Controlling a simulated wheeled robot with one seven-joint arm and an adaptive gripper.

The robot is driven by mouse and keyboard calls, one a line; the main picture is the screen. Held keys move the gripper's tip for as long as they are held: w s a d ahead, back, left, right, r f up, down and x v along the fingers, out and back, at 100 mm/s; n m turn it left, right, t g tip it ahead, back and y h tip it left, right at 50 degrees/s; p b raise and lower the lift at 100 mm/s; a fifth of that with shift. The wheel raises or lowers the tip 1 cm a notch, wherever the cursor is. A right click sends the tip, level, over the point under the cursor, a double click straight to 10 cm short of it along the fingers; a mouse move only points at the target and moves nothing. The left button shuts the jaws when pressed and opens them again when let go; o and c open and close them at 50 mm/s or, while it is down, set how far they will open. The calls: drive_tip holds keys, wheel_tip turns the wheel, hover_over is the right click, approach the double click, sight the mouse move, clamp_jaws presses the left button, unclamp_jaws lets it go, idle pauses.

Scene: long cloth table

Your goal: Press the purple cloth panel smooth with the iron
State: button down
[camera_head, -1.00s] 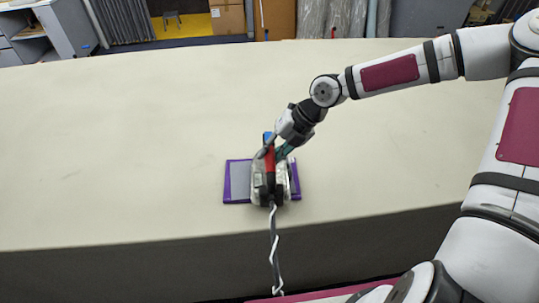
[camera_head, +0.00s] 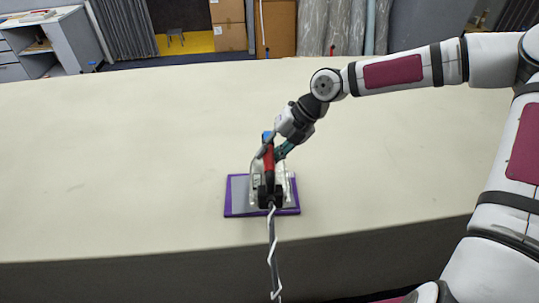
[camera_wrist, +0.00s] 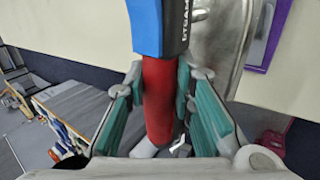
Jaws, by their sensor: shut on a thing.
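The purple cloth panel (camera_head: 238,212) lies flat near the table's front edge, with a grey inner area (camera_head: 239,190) showing left of the iron. A purple corner also shows in the wrist view (camera_wrist: 268,45). The iron (camera_head: 270,180) stands upright over the panel's right-middle part and hides much of it; I cannot tell whether its sole touches the cloth. In the wrist view its red and blue handle (camera_wrist: 157,95) runs between the green finger pads. My gripper (camera_head: 277,148) is shut on this handle; it also shows in the wrist view (camera_wrist: 158,90).
The long pale cloth table (camera_head: 130,150) is bare on both sides of and behind the panel. The iron's grey and white cord (camera_head: 273,250) hangs over the front edge. A cabinet (camera_head: 50,45) and cardboard boxes (camera_head: 230,25) stand beyond the table.

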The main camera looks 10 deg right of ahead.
drive_tip(key=shift+r, duration=0.1)
drive_tip(key=shift+r+p, duration=0.7)
drive_tip(key=shift+r, duration=2.3)
